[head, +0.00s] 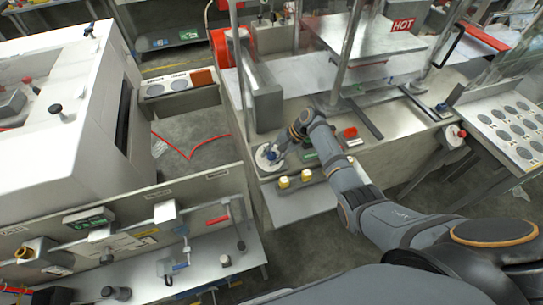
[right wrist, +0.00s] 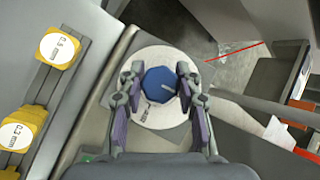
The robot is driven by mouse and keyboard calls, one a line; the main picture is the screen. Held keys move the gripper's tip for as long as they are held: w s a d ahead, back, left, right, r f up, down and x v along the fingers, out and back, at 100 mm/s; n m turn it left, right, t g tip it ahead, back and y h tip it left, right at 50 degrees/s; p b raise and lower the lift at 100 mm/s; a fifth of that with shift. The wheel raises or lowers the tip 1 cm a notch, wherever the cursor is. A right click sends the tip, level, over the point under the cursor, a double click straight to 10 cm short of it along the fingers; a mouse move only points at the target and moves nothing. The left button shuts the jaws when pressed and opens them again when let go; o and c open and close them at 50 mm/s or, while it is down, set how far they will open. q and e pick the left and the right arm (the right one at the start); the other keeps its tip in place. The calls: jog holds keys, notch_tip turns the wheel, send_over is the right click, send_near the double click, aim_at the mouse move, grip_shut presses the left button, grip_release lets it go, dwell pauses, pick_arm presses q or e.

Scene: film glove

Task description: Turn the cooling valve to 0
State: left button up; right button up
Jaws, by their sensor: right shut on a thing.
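The cooling valve is a blue faceted knob (right wrist: 158,86) with a pale pointer line, on a round white dial plate (right wrist: 160,128). In the head view the dial plate (head: 264,163) sits at the front left corner of the middle bench. My right gripper (head: 273,154) reaches down onto the knob. In the right wrist view my right gripper (right wrist: 157,76) is shut on the knob, one finger on each side. The pointer line slants toward the right finger. Small dark print on the dial below the knob is too small to read surely. My left gripper is not in view.
Two yellow pieces with white tops, one (right wrist: 58,48) marked 0.1 mm, stand beside the dial. A grey upright housing (head: 268,108) and a metal post (head: 347,50) rise behind my right arm. A red cable (head: 190,157) lies on the floor to the left.

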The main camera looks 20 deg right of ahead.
jog(key=o, duration=1.2)
jog(key=v, duration=1.2)
